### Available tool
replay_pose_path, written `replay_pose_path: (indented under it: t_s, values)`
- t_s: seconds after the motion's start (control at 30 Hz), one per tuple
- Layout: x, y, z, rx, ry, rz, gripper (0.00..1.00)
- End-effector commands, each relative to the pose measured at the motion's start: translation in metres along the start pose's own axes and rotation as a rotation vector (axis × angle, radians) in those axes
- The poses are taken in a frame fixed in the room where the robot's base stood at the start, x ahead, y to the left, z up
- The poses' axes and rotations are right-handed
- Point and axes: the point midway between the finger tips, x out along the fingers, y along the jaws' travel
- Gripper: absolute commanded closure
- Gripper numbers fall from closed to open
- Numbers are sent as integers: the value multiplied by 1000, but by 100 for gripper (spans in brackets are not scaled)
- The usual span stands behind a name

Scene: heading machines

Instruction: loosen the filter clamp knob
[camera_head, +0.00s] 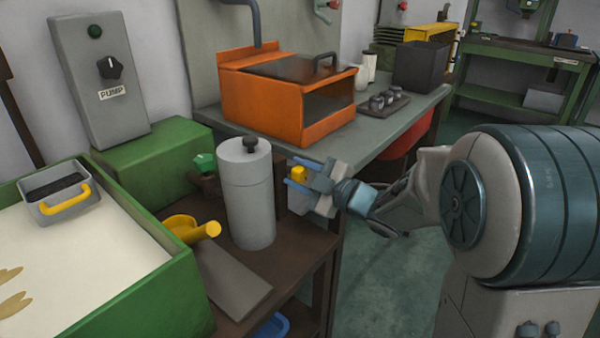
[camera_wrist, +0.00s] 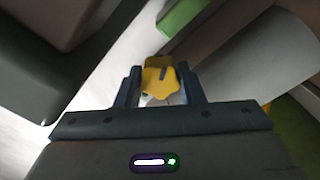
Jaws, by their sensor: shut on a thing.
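The yellow clamp knob (camera_head: 298,174) is at the right side of the grey filter cylinder (camera_head: 247,200) in the head view. My gripper (camera_head: 300,175) reaches it from the right, with one blue finger on either side. In the wrist view the lobed yellow knob (camera_wrist: 161,76) sits between the two dark fingers of my gripper (camera_wrist: 160,88), which is shut on it. A dark line shows on the knob's face. The grey filter cylinder also shows at the right of the wrist view (camera_wrist: 250,65). What lies behind the knob is mostly hidden.
A green tank (camera_head: 195,285) with pale liquid and a grey basket (camera_head: 58,200) stands at the left. A yellow lever (camera_head: 190,229) and a green knob (camera_head: 203,162) are left of the cylinder. An orange machine (camera_head: 285,100) stands behind. Open floor (camera_head: 375,280) lies front right.

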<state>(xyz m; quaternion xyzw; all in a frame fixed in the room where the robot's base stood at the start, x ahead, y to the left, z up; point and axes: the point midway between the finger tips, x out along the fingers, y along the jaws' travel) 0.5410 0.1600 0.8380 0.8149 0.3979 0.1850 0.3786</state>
Motion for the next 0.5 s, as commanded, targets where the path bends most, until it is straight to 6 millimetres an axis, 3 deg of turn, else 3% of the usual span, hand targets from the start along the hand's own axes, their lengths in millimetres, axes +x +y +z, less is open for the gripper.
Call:
replay_pose_path:
  t_s: [0.03,0.07,0.13,0.5]
  values:
    - [0,0,0,1,0,0,88]
    - [0,0,0,1,-1,0,62]
    - [0,0,0,0,-1,0,43]
    - [-5,1,0,-1,-2,1,43]
